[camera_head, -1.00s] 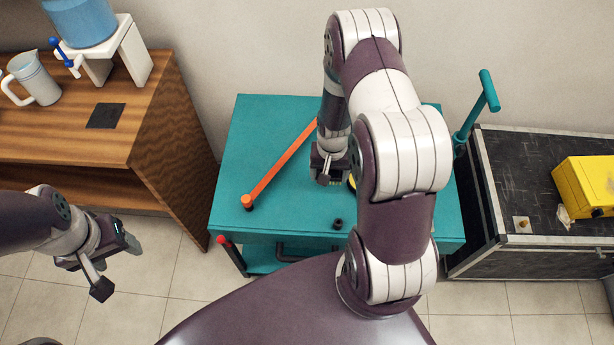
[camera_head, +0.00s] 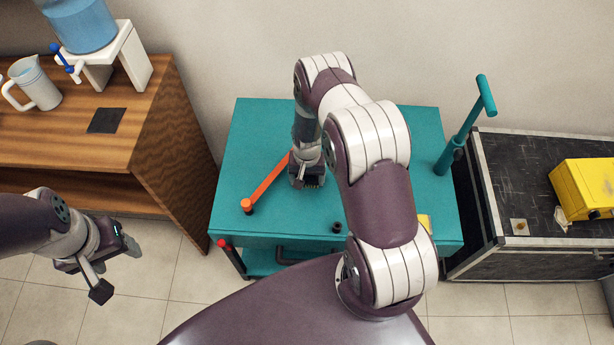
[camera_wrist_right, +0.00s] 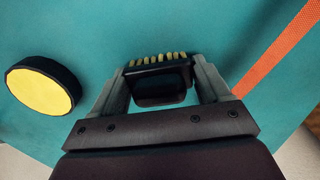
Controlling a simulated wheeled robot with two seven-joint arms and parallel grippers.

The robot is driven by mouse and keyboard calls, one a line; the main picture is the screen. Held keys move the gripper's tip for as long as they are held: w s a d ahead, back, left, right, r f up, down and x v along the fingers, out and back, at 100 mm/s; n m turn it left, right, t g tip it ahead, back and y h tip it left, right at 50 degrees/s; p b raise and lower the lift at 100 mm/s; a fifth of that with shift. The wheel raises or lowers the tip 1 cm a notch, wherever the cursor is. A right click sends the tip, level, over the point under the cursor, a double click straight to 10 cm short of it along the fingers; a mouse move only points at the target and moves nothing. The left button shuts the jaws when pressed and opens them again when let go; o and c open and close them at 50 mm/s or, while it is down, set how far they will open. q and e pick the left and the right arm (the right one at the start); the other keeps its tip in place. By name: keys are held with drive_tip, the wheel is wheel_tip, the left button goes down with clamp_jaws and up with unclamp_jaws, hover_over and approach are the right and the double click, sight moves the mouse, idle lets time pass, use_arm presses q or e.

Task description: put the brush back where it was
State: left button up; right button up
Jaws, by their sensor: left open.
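The brush (camera_wrist_right: 158,82), a dark block with a row of yellow bristles, sits between the fingers of my right gripper (camera_wrist_right: 165,80) in the right wrist view. Both fingers appear to press on its ends. In the head view my right gripper (camera_head: 307,180) is over the teal cart top (camera_head: 250,150), beside the orange bar (camera_head: 268,182); whether the brush touches the surface I cannot tell. My left gripper (camera_head: 118,270) is open and empty, above the floor at the left, away from the cart.
A yellow disc with a black rim (camera_wrist_right: 42,86) lies on the teal surface. A small black knob (camera_head: 337,227) is near the cart's front. A teal handle (camera_head: 465,130) rises at its right. A wooden cabinet (camera_head: 165,130) stands left, a black case (camera_head: 520,180) right.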

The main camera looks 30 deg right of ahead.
drive_tip(key=shift+o, duration=1.1)
drive_tip(key=shift+r, duration=0.3)
wheel_tip(320, 180, up, 12)
drive_tip(key=shift+f+b, duration=0.25)
drive_tip(key=shift+b, duration=0.35)
drive_tip(key=s+a+r+n, duration=0.3)
drive_tip(key=s+r, duration=0.3)
drive_tip(key=r, duration=0.2)
drive_tip(key=s+a+r+n+t, duration=0.1)
drive_tip(key=s+a+r+n, duration=0.2)
drive_tip(key=s+a+r, duration=0.2)
wheel_tip(320, 180, up, 4)
drive_tip(key=s, duration=0.2)
drive_tip(key=shift+s+a+r+n, duration=0.15)
drive_tip(key=shift+s+r+n, duration=0.05)
drive_tip(key=shift+s+n, duration=0.1)
